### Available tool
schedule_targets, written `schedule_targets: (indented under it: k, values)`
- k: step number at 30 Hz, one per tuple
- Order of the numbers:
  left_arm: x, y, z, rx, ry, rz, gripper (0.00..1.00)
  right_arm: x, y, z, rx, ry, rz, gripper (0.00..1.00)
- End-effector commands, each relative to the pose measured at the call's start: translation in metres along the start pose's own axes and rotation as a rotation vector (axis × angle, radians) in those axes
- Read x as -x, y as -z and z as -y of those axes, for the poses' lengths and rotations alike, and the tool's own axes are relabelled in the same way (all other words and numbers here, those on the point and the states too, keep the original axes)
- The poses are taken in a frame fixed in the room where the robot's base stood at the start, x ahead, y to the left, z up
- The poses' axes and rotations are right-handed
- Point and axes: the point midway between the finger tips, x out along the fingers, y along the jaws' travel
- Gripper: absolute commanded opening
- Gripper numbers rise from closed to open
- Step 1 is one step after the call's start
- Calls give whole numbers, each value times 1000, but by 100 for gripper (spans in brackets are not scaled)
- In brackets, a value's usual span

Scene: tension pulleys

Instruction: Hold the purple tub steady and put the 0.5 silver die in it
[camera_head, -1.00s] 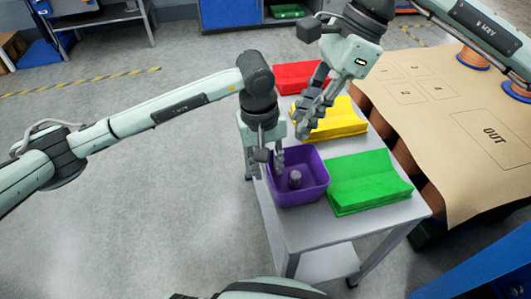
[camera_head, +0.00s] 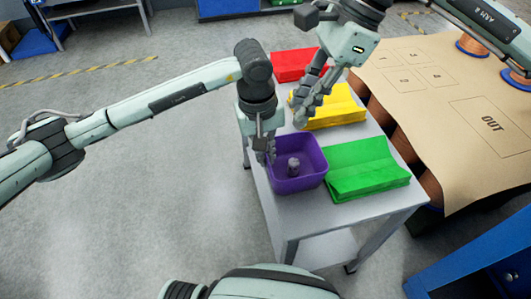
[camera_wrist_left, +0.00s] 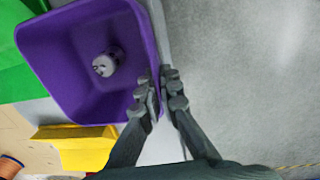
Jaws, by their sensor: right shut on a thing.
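The purple tub (camera_head: 297,184) stands on the grey table, and its rim (camera_wrist_left: 152,35) shows in the left wrist view. A small silver-grey cylindrical piece (camera_head: 294,166) stands inside it; dark marks on its top (camera_wrist_left: 105,65) are unreadable. My left gripper (camera_head: 267,152) is at the tub's left rim. In the left wrist view its fingertips (camera_wrist_left: 159,82) are close together, one on each side of the rim; contact is unclear. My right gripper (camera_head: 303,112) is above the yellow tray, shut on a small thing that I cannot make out.
A red tray (camera_head: 293,65), the yellow tray (camera_head: 338,112) and a green tray (camera_head: 365,168) share the table (camera_head: 310,212). A brown board marked OUT (camera_head: 480,160) lies at the right. Open floor lies left.

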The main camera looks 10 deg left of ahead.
Motion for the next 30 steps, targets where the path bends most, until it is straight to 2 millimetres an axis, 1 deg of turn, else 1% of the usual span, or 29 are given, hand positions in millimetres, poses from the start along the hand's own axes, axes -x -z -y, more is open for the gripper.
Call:
schedule_targets:
  k: [30]
  values:
    - [0,0,0,0,0,-1,0,-66,28,0,-1,-1,0,0]
